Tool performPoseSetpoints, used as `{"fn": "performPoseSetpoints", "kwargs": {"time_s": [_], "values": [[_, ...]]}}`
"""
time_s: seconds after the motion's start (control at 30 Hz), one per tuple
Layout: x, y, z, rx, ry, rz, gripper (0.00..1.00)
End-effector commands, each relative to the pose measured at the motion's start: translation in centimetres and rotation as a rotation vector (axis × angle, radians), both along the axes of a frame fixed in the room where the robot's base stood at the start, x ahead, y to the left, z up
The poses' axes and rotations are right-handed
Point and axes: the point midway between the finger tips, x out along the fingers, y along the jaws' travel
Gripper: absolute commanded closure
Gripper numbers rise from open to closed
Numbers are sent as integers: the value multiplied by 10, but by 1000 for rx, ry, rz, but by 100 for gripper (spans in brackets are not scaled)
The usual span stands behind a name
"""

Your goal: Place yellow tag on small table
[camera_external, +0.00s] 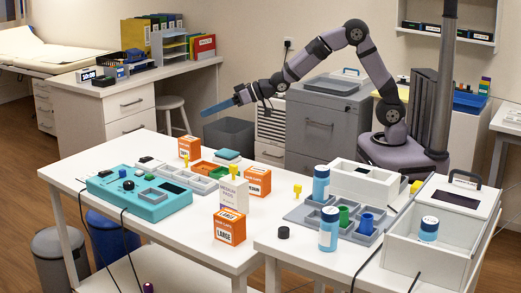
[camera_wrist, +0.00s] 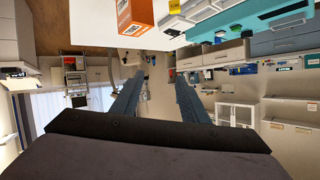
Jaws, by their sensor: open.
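Small yellow pieces that could be the yellow tag show in the external view: one (camera_external: 298,190) stands upright near the right side of the left white table (camera_external: 95,174), and another (camera_external: 234,171) shows just above a white carton. A third yellow piece (camera_external: 417,186) is partly hidden beside the white bins at right. A yellow piece (camera_wrist: 174,6) also shows at the top of the wrist view. I cannot tell which is the tag. My gripper (camera_external: 220,107) (camera_wrist: 158,84) is open and empty, in the air above and behind the left table, touching nothing.
Orange boxes (camera_external: 230,227), the white carton (camera_external: 228,195), a teal device (camera_external: 139,203) and grey trays crowd the left table. A second white table (camera_external: 275,248) at right holds blue bottles (camera_external: 328,229), a grey organizer and white bins. A white stool (camera_external: 171,103) stands by the desk.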

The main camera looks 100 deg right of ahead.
Motion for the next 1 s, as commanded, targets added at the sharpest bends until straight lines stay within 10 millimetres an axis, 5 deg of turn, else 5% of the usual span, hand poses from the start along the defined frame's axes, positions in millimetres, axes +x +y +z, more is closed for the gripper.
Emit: {"fn": "performPoseSetpoints", "kwargs": {"time_s": [0.3, 0.8, 1.0], "values": [[2, 30, 1, -227, 15, 224, 59], [2, 30, -101, -219, 18, 218, 59], [3, 29, -110, -220, 13, 216, 59]]}}
